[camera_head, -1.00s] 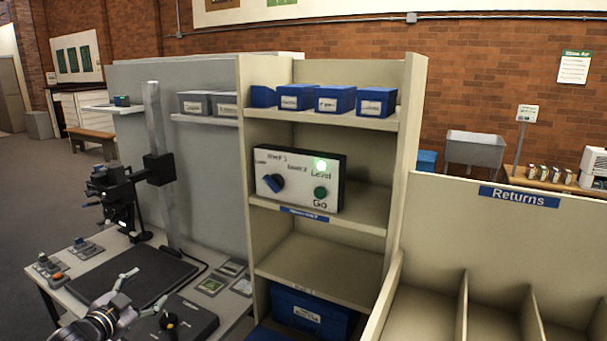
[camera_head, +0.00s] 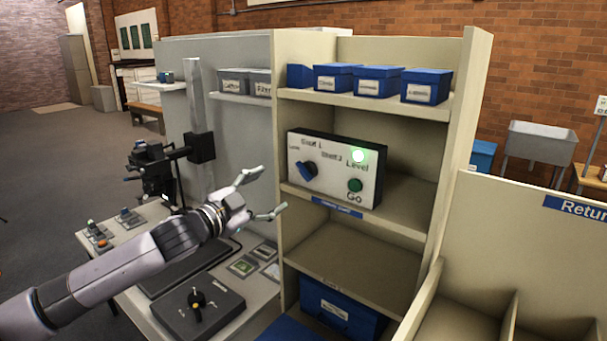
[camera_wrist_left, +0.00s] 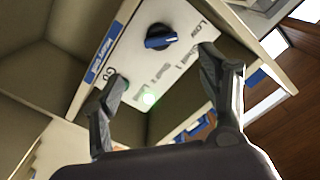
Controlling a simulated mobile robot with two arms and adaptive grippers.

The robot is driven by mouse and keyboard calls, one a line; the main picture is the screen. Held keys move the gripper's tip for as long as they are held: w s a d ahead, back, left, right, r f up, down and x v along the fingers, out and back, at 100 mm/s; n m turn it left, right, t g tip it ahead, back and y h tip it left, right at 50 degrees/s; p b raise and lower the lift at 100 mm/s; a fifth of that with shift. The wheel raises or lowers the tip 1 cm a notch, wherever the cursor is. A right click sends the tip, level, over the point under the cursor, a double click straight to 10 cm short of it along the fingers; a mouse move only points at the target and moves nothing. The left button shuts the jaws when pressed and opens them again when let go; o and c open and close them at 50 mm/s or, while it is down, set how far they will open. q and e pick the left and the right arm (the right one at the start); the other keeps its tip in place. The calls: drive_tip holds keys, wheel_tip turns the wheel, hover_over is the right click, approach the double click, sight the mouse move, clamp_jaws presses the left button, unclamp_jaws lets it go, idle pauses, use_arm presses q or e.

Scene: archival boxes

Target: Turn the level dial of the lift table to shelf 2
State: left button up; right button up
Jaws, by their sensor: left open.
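The white control panel (camera_head: 333,170) stands on the middle shelf of the beige rack, with printed labels for Low, Shelf 1 and Shelf 2. Its blue level dial (camera_head: 308,171) is at the panel's left, and its pointer looks turned toward the Low label. A green Go button (camera_head: 355,185) and a lit green lamp (camera_head: 358,156) are at its right. My left gripper (camera_head: 270,192) is open and empty, in front and left of the panel. In the left wrist view the dial (camera_wrist_left: 160,41) appears between and beyond the spread fingers (camera_wrist_left: 162,64), apart from them. My right gripper is out of view.
Blue boxes (camera_head: 380,82) line the shelf above the panel. A larger blue box (camera_head: 340,308) is at the rack's bottom. A black box with a knob (camera_head: 197,310) sits on the desk below my left arm. A Returns bin (camera_head: 530,240) stands at right.

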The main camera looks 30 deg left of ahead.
sight(301, 173)
use_arm(q)
drive_tip(key=w+p, duration=0.1)
drive_tip(key=w, duration=0.3)
drive_tip(key=w+p, duration=0.2)
drive_tip(key=w, duration=0.2)
drive_tip(key=w+p, duration=0.1)
drive_tip(key=w, duration=0.2)
drive_tip(key=shift+w+d+r, duration=0.2)
drive_tip(key=shift+w+d, duration=0.2)
drive_tip(key=shift+w+d+f+p, duration=0.15)
drive_tip(key=shift+w+p, duration=0.2)
drive_tip(key=shift+w, duration=0.45)
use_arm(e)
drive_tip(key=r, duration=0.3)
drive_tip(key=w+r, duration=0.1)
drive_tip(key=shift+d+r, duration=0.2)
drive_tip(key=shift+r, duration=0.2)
use_arm(q)
drive_tip(key=shift+c, duration=0.3)
drive_tip(key=c, duration=1.1)
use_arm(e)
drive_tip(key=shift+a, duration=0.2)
